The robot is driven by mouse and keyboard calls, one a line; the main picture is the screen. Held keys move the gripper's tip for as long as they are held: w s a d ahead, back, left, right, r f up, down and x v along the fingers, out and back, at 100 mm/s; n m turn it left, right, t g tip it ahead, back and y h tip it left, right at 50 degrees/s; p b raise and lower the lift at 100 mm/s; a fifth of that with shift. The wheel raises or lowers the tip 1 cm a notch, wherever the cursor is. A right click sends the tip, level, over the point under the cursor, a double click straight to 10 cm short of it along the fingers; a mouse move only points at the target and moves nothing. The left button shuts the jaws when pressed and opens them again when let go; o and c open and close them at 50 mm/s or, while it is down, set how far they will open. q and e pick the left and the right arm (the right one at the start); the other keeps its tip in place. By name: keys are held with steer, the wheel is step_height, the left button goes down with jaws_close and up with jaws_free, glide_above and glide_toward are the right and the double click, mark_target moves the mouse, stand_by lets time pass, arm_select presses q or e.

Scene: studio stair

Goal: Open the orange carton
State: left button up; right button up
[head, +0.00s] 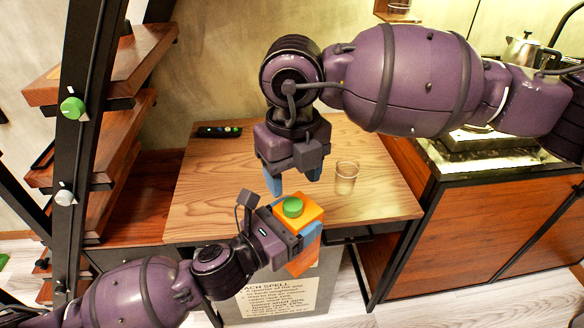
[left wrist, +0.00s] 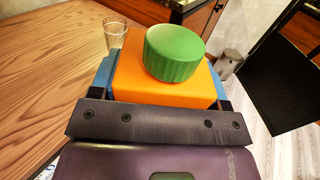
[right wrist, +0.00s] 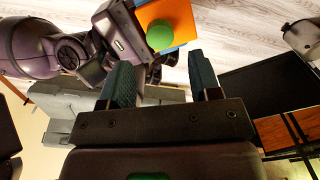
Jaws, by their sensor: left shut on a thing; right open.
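The orange carton (head: 302,262) has a green screw cap (head: 292,207) on its top. My left gripper (head: 292,236) is shut on the carton and holds it upright or nearly so at the table's front edge. In the left wrist view the carton (left wrist: 160,82) sits between the blue finger pads, with the cap (left wrist: 174,53) on it. My right gripper (head: 291,185) is open and empty above and behind the cap, fingers pointing down. In the right wrist view the cap (right wrist: 160,35) lies beyond the open fingers (right wrist: 163,85), apart from them.
A clear glass (head: 345,178) stands on the wooden table (head: 215,205), right of the right gripper. A dark remote (head: 219,131) with coloured buttons lies at the back left. Wooden stairs (head: 120,75) rise at the left. A counter (head: 480,215) with a kettle (head: 522,50) is at the right.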

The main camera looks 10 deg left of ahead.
mark_target(293, 204)
steer(key=shift+f, duration=3)
steer(key=c, duration=0.9)
steer(key=shift+n, duration=1.6)
steer(key=o, duration=1)
steer(key=shift+c, duration=0.2)
steer(key=shift+r, duration=0.1)
